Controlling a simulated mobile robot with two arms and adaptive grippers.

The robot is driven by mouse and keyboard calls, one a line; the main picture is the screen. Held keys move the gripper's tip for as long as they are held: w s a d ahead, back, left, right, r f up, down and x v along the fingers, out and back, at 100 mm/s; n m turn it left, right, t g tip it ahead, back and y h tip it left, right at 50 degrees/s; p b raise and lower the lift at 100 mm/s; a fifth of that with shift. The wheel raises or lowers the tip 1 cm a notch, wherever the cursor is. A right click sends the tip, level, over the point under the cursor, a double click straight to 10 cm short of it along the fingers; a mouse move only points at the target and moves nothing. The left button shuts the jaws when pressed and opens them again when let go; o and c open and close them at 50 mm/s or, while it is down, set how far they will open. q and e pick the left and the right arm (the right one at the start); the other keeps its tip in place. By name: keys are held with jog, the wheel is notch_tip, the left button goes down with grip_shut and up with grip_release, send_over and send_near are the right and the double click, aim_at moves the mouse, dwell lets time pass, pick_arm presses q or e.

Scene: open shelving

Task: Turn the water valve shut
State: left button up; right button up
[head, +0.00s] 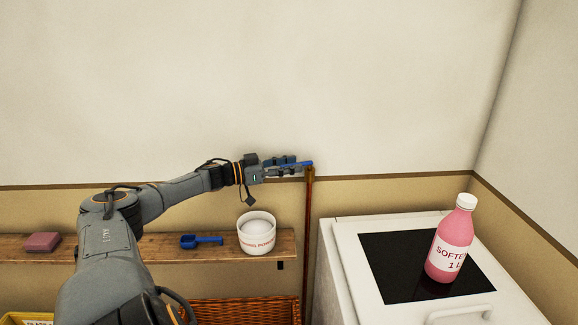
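A blue valve lever (306,163) sits at the top of a thin copper-brown pipe (309,240) that runs up the wall. The visible part of the lever points left and looks about level. My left gripper (292,167) reaches in from the left at the lever's height, with its fingers beside or around the lever's left part. The fingers hide much of the lever, and I cannot tell whether they are closed on it. My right gripper is not in view.
A wooden shelf (150,250) left of the pipe holds a pink block (42,241), a blue scoop (201,241) and a white tub (257,233). A wicker basket (245,311) is below. A white appliance (345,262) with a pink bottle (452,243) stands right of the pipe.

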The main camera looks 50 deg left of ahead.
pick_arm(q)
jog(key=shift+v, duration=3.75)
